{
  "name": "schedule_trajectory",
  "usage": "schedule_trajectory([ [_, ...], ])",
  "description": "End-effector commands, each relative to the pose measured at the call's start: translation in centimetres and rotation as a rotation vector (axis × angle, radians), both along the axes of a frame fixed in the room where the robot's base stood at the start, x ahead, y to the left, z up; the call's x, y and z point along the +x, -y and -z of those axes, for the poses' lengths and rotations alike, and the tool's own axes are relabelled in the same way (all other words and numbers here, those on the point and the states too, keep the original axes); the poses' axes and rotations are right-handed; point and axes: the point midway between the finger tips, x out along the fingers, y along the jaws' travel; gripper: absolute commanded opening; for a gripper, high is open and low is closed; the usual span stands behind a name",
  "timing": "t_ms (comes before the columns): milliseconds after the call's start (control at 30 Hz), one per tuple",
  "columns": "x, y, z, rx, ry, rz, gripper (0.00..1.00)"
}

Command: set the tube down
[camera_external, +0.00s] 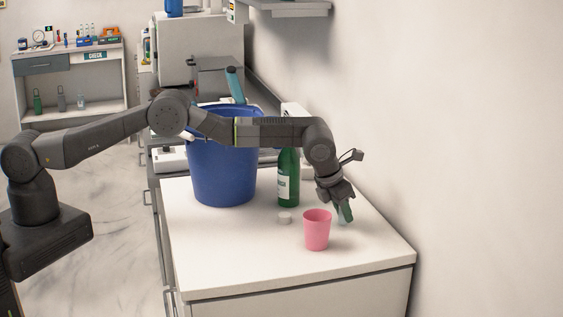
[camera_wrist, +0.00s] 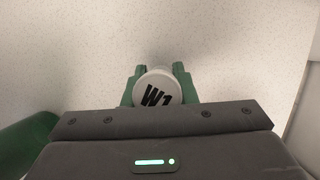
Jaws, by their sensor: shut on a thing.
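The tube (camera_wrist: 157,88) shows in the wrist view end-on, as a round pale top marked "W1". My gripper (camera_wrist: 160,76) has its green fingers on both sides of it and is shut on it. In the external view my gripper (camera_external: 344,211) points down over the right part of the white counter (camera_external: 300,271), just right of and behind the pink cup. The tube cannot be made out clearly there. Whether its lower end touches the counter cannot be told.
A pink cup (camera_external: 317,231) stands close to my gripper. The wall is close on the right. The counter's front is clear.

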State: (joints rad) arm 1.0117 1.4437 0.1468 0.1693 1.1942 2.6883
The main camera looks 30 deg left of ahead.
Motion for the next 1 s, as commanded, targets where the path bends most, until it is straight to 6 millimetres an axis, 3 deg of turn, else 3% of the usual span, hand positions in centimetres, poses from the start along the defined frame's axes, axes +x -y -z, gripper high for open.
schedule_trajectory([
  [167,0.0,0.0,0.4,0.001,-0.001,0.0,0.03],
  [200,0.0,0.0,0.3,0.0,0.0,0.0,0.33],
  [300,0.0,0.0,0.3,0.0,0.0,0.0,0.47],
  [667,-0.1,0.0,-0.3,0.0,0.0,0.0,0.47],
  [1000,-1.5,-1.0,-4.5,-0.002,0.001,0.0,0.47],
])
